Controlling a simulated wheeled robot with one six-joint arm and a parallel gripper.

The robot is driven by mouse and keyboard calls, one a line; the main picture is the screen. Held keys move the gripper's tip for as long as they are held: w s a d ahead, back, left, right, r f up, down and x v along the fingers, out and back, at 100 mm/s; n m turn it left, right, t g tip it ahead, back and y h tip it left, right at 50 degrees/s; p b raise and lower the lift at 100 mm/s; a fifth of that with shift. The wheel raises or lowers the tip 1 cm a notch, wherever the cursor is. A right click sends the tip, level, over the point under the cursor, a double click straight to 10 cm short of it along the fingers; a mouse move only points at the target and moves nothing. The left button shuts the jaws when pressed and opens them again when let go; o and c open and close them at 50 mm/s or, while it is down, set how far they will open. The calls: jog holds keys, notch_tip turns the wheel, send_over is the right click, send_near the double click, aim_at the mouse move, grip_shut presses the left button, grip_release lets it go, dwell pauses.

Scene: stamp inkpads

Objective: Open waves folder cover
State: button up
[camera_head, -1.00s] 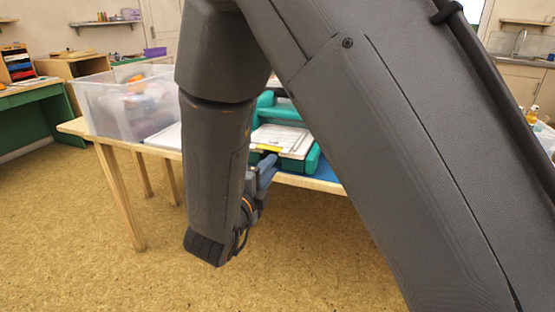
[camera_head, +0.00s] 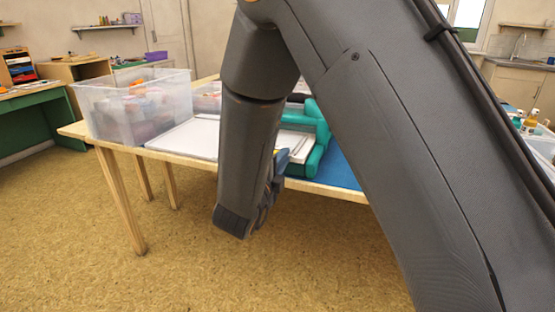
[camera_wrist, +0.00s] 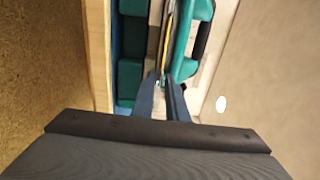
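A teal case-like object (camera_head: 318,130) with white, page-like surfaces (camera_head: 292,146) sits on the table, partly hidden by my arm. I cannot make out a waves picture or tell for sure which part is the folder cover. In the wrist view, teal parts (camera_wrist: 131,75) lie left of my fingers, and a teal piece with a dark slot (camera_wrist: 190,50) lies right. A thin yellow-edged strip (camera_wrist: 165,40) runs between them, just beyond my fingertips. My gripper (camera_wrist: 162,78) has its fingertips close together at the strip's near end. Whether they pinch it is unclear. In the head view, my gripper (camera_head: 282,157) is at the case's near left side.
A clear plastic bin (camera_head: 130,110) of mixed items stands at the table's left end. A flat white board (camera_head: 185,138) lies between it and my arm. A blue mat (camera_head: 338,172) lies by the front edge. Bottles (camera_head: 530,120) stand far right.

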grip_shut()
jog(key=shift+r, duration=0.1)
